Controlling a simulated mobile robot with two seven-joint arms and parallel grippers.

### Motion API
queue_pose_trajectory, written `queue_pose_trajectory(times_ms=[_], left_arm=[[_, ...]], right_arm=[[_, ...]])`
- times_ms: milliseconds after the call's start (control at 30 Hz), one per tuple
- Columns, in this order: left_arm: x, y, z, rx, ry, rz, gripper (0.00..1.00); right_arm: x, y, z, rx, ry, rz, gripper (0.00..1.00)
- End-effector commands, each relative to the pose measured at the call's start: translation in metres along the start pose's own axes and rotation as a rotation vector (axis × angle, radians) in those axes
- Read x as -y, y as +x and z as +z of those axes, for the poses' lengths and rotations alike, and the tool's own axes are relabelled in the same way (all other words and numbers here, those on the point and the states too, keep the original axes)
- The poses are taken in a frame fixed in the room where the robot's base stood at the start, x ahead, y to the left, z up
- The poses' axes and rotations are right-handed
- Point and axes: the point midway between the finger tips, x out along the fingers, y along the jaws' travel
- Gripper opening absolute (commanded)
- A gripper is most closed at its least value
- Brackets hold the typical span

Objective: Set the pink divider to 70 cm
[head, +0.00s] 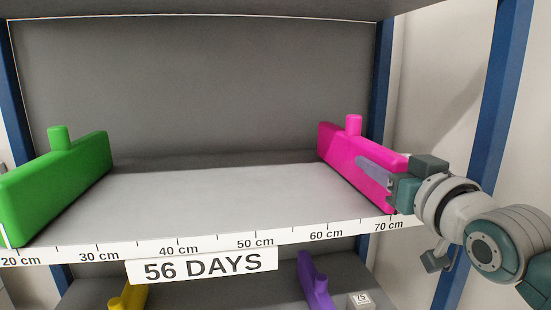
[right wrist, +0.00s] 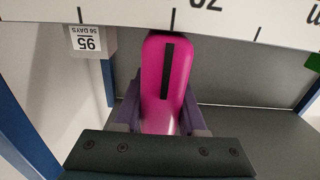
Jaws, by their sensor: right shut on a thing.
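The pink divider (head: 340,150) stands upright at the right end of the shelf in the head view, its front end at the 70 cm label (head: 389,226). In the right wrist view the pink divider (right wrist: 155,70) shows a black line on its front, almost in line with a tick (right wrist: 172,20) on the scale strip beside the upside-down, cut-off label. My right gripper (head: 378,170) is shut on the divider from the front, with a finger on each side of it in the right wrist view (right wrist: 160,118). My left gripper is in neither view.
A green divider (head: 55,185) stands at the left near 20 cm. The shelf (head: 220,195) between the dividers is empty. A "56 DAYS" sign (head: 203,267) hangs at its front edge. Below are yellow (head: 133,297) and purple (head: 313,280) dividers. A blue post (head: 490,120) stands at right.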

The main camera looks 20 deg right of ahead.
Motion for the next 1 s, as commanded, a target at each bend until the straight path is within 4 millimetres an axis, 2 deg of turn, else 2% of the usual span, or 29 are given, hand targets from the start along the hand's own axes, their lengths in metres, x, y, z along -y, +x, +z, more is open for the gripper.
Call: queue_pose_trajectory(times_ms=[33, 300, 600, 767, 1000], left_arm=[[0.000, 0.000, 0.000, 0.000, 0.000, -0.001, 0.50], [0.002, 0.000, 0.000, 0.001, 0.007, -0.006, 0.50], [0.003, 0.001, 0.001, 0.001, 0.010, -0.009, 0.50], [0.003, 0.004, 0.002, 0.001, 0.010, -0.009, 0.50], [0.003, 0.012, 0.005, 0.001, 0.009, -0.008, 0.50]], right_arm=[[0.000, 0.000, 0.001, 0.002, -0.001, 0.001, 0.42], [0.000, 0.000, 0.000, 0.001, 0.000, 0.000, 0.70], [0.001, -0.004, 0.001, 0.000, 0.000, 0.000, 0.70], [0.001, -0.025, 0.002, 0.001, 0.000, -0.001, 0.70], [0.001, -0.072, 0.003, 0.003, 0.000, 0.000, 0.70]])
